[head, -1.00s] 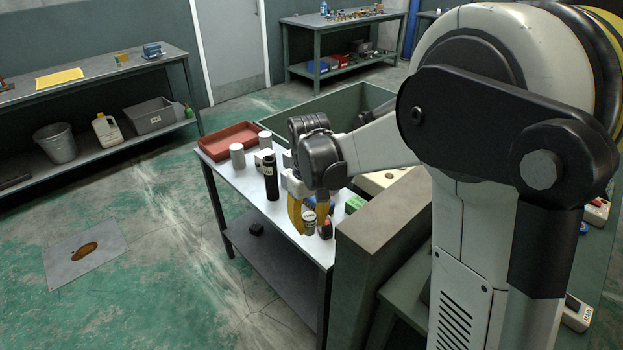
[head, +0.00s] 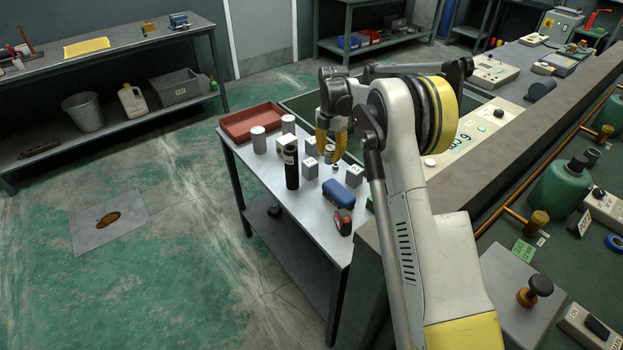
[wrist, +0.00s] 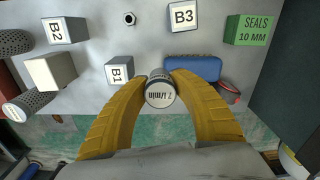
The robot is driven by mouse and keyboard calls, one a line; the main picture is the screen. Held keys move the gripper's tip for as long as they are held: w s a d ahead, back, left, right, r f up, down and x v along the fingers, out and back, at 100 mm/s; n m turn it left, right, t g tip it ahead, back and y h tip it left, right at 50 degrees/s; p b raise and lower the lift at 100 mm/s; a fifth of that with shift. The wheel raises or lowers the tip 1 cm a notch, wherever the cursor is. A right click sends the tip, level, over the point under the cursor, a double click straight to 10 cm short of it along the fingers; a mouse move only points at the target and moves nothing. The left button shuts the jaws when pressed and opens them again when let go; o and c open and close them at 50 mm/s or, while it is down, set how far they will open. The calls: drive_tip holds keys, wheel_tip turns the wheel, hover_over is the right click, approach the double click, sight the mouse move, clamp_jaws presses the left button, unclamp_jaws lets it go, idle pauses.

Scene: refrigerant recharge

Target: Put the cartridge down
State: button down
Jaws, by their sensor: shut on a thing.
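My gripper (head: 331,146) is over the far right part of the small grey table (head: 290,205). Its two yellow fingers are shut on a small grey cylindrical cartridge (head: 329,153). In the wrist view the cartridge (wrist: 160,92) sits between the fingertips (wrist: 161,88), its round labelled end facing the camera; the print is upside down and small. Labelled blocks B1 (wrist: 119,71), B2 (wrist: 64,31) and B3 (wrist: 184,17) stand on the table nearby. I cannot tell whether the cartridge touches the tabletop.
A blue case (head: 338,195), a red-and-black tape measure (head: 342,221), a black canister (head: 291,165) and pale cylinders (head: 258,140) stand on the table. A red tray (head: 250,122) lies at its far left. A green SEALS box (wrist: 248,29) shows in the wrist view.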

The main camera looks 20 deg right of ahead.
drive_tip(key=b, duration=0.4)
hover_over(317, 211)
wheel_tip(317, 211, down, 7)
drive_tip(key=shift+w+d+f, duration=0.1)
drive_tip(key=shift+f+b, duration=0.7)
drive_tip(key=shift+f, duration=1.25)
drive_tip(key=shift+f, duration=0.3)
drive_tip(key=c, duration=1.1)
unclamp_jaws()
drive_tip(key=shift+r, duration=0.1)
